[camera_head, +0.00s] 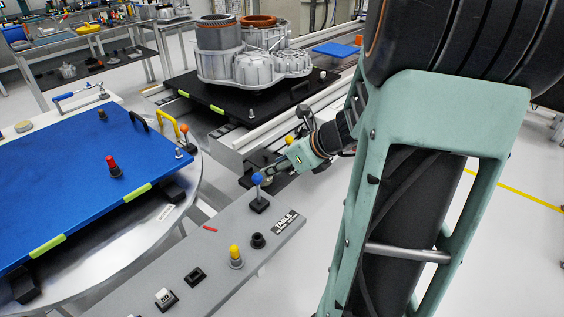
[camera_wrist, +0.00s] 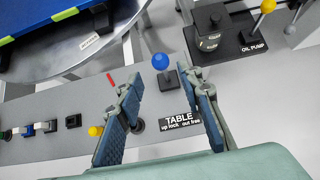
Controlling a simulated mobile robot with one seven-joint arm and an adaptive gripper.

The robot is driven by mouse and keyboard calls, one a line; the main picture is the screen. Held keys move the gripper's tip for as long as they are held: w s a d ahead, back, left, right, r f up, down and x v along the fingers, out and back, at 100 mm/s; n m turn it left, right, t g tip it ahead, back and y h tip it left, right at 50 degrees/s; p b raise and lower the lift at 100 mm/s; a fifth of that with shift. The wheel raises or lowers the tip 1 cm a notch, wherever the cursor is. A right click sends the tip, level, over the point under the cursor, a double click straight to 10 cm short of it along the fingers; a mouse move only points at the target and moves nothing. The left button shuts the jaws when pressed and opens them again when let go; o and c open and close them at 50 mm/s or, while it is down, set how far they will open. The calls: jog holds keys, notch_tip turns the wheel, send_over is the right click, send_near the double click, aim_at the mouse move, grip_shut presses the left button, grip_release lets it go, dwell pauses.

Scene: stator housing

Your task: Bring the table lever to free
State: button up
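The table lever is a blue ball knob (camera_head: 258,179) on a short stem over a dark square base, on the grey control panel (camera_head: 215,262). It looks about upright in the head view. In the wrist view the blue knob (camera_wrist: 160,61) shows just beyond and between my fingertips. A TABLE label (camera_wrist: 181,121), reading "up lock" and "out free", sits beside its base. My gripper (camera_wrist: 166,84) is open and empty, one finger on each side of the lever's line. In the head view my gripper (camera_head: 276,170) is close behind the knob; contact cannot be told.
A yellow knob (camera_head: 236,252), black sockets and a red mark share the panel. A blue-topped round table (camera_head: 95,180) with a red knob is left. The stator housing (camera_head: 250,60) stands behind. The wrist view shows an OIL PUMP lever with yellow knob (camera_wrist: 267,6) upper right.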

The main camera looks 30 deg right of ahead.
aim_at(258, 175)
jog(key=shift+b+x, duration=2.55)
jog(key=shift+x, duration=1.6)
jog(key=shift+a, duration=0.15)
jog(key=shift+w+f, duration=0.15)
jog(key=shift+f, duration=0.1)
